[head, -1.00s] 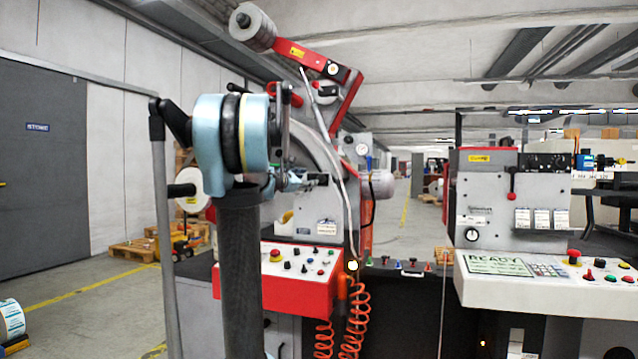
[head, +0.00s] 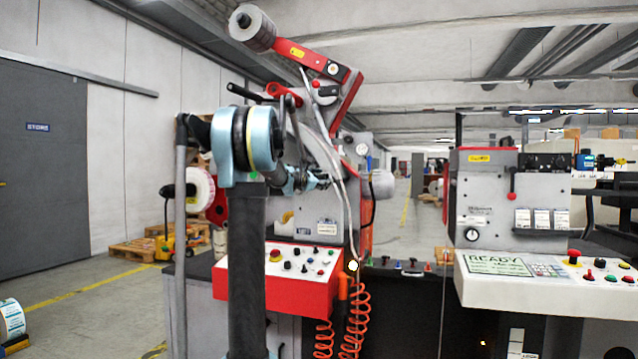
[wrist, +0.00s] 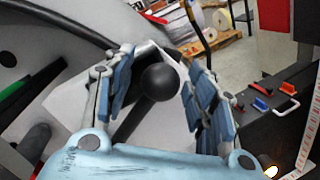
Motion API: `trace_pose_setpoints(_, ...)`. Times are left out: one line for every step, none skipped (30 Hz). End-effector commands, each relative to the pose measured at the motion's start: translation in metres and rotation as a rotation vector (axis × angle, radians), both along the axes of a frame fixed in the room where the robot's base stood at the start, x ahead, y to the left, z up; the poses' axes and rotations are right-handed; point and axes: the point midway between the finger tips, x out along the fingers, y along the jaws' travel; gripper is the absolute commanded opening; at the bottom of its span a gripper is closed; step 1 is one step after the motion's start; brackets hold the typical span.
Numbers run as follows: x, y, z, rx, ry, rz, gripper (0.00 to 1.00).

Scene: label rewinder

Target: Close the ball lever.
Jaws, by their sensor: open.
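The ball lever (wrist: 160,82) shows in the wrist view as a black ball on a dark rod, in front of a light grey machine panel. My gripper (wrist: 157,62) is open, with one blue finger on each side of the ball. I see a gap between the right finger and the ball; whether the left finger touches it I cannot tell. In the head view my gripper (head: 322,180) is at the front of the grey rewinder (head: 312,208), and I cannot make out the black ball there.
A red-edged control panel (head: 285,283) with buttons lies below my gripper. Orange coiled hoses (head: 360,318) hang to its right. The floor at the left is largely open.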

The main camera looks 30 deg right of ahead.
Motion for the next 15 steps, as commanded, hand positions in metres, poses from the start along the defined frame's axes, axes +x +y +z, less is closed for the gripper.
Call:
trace_pose_setpoints(0.0,-0.0001,0.0,0.0,0.0,0.0,0.51)
trace_pose_setpoints(0.0,0.0,0.0,0.0,0.0,0.0,0.51)
trace_pose_setpoints(0.0,0.0,0.0,0.0,0.0,0.0,0.51)
trace_pose_setpoints(0.0,0.0,0.0,0.0,0.0,0.0,0.51)
trace_pose_setpoints(0.0001,0.0,0.0001,0.0,0.0,0.0,0.51)
trace_pose_setpoints(0.0,0.0001,0.0001,0.0,0.0,0.0,0.42)
trace_pose_setpoints(0.0,0.0001,0.0001,0.0,0.0,0.0,0.35)
trace_pose_setpoints(0.0,0.0001,0.0001,0.0,0.0,0.0,0.28)
trace_pose_setpoints(0.0,0.0001,0.0001,0.0,0.0,0.0,0.19)
trace_pose_setpoints(0.0,0.0002,0.0001,0.0,0.0,0.0,0.12)
trace_pose_setpoints(0.0,0.0002,0.0001,0.0,0.0,0.0,0.06)
trace_pose_setpoints(0.0,0.0002,0.0001,0.0,0.0,0.0,0.0)
trace_pose_setpoints(0.0,0.0002,0.0,0.0,0.0,0.0,0.0)
trace_pose_setpoints(-0.0001,0.0002,0.0,0.0,0.0,0.0,0.0)
trace_pose_setpoints(0.0,0.0002,-0.0001,0.0,0.0,0.0,0.0)
